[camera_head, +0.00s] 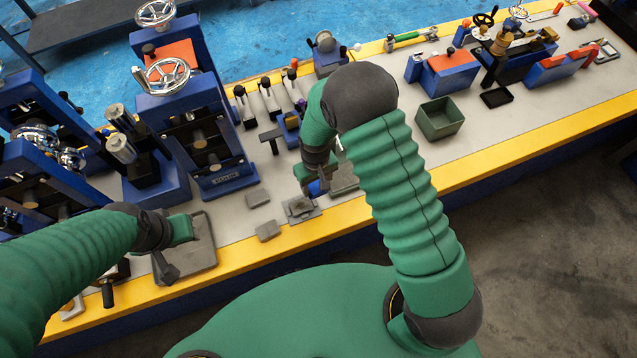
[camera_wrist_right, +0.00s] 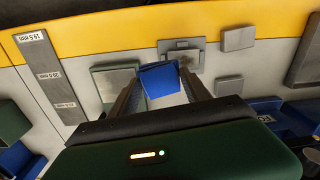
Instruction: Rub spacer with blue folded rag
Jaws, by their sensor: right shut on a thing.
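My right gripper (camera_head: 317,186) is shut on the blue folded rag (camera_wrist_right: 160,80), which hangs between its fingers in the right wrist view. A grey spacer block (camera_wrist_right: 181,57) lies on a slightly larger grey plate, just beyond the rag; I cannot tell if the rag touches it. In the head view this spacer (camera_head: 300,207) is left of and nearer than my right gripper. Loose grey blocks (camera_head: 267,231) and (camera_head: 258,197) lie beside it. My left gripper (camera_head: 168,270) is over a grey tray (camera_head: 203,257); its jaws are too unclear to judge.
A shallow grey tray (camera_wrist_right: 103,72) is beside the spacer. A strip with size labels (camera_wrist_right: 51,75) lies further left in the wrist view. Blue presses (camera_head: 188,120) stand at the left. A green bin (camera_head: 440,118) is at the right. The yellow front edge (camera_head: 340,219) is clear.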

